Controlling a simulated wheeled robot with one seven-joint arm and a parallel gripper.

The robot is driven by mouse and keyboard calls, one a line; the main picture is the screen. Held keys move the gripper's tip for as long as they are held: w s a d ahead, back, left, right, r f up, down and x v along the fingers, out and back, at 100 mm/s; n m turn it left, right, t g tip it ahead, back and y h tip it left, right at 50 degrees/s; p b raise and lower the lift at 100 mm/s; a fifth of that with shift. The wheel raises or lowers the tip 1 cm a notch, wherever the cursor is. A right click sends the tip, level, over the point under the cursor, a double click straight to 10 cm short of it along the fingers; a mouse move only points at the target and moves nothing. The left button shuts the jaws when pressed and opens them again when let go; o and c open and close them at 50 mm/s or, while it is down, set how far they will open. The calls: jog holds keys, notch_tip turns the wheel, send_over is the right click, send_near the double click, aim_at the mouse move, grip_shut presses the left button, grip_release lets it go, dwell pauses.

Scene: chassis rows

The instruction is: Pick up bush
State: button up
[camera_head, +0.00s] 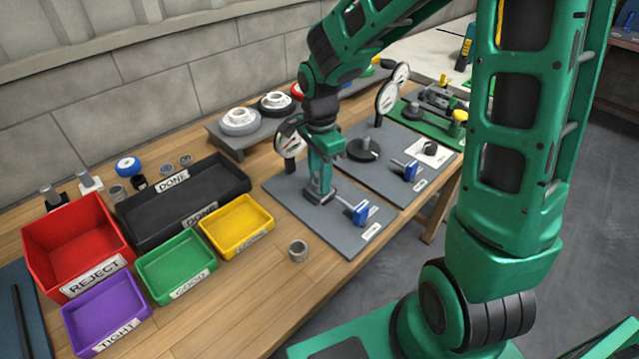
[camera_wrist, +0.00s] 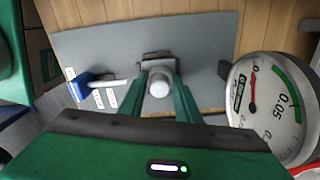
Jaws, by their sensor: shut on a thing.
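My gripper (camera_head: 319,190) points down over the nearest grey gauge plate (camera_head: 345,232). In the wrist view my gripper (camera_wrist: 160,88) is shut on a small grey round piece, which I take for the bush (camera_wrist: 160,84); its pale rounded top shows between the fingertips, with a grey block around it. The fingers hide most of it, and I cannot tell whether it is clear of the plate. Another grey ring-shaped bush (camera_head: 298,250) stands on the wooden table in front of the plate, apart from my gripper.
A dial gauge (camera_wrist: 268,105) stands close beside my gripper, and a blue-handled tool (camera_head: 356,211) lies on the plate. Red (camera_head: 62,232), purple (camera_head: 105,308), green (camera_head: 172,262), yellow (camera_head: 238,222) and black (camera_head: 130,215) trays fill the left. Bare table (camera_head: 235,320) lies in front.

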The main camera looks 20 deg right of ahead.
jog(key=shift+w+r, duration=0.15)
jog(key=shift+r, duration=0.65)
notch_tip(320, 180, up, 2)
jog(key=shift+r, duration=0.2)
jog(key=s+a+r, duration=0.5)
jog(key=a+r, duration=0.2)
jog(key=a, duration=0.3)
jog(key=shift+a, duration=0.35)
jog(key=shift+r, duration=0.1)
notch_tip(320, 180, up, 6)
dwell(0.4)
